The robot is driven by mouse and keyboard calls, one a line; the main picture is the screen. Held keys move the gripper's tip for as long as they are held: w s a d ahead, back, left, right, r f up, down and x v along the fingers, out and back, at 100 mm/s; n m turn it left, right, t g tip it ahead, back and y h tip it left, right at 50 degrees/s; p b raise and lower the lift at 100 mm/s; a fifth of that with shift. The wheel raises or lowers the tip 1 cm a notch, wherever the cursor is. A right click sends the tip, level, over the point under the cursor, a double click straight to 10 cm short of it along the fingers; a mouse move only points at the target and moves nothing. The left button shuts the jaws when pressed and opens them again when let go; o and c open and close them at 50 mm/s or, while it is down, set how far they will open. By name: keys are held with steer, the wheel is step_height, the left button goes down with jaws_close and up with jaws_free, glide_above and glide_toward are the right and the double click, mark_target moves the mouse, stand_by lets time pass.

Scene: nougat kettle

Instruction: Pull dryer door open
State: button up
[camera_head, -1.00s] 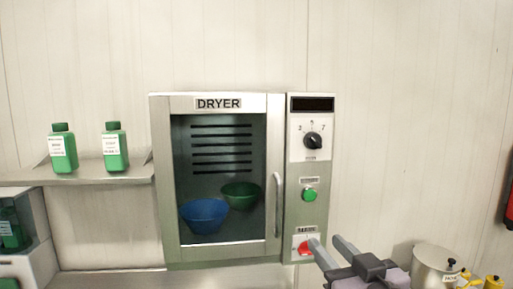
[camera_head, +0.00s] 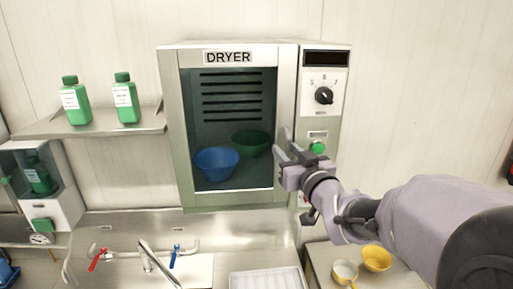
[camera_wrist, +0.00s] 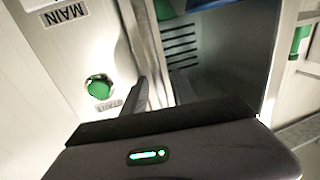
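The dryer (camera_head: 225,199) is a steel cabinet on the wall with a glass-front door (camera_head: 187,130). The door looks shut. A blue bowl (camera_head: 216,161) and a green bowl (camera_head: 251,143) show behind the glass. My gripper (camera_head: 283,144) is at the right edge of the door, where the vertical handle is. It covers most of the handle in the head view, so I cannot tell whether its fingers are around it.
The control panel with a black knob (camera_head: 324,95) is right of the door. A shelf (camera_head: 95,128) with two green bottles stands left.

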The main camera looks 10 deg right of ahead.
steer(key=shift+c, duration=0.2)
jaws_close()
stand_by(1.3)
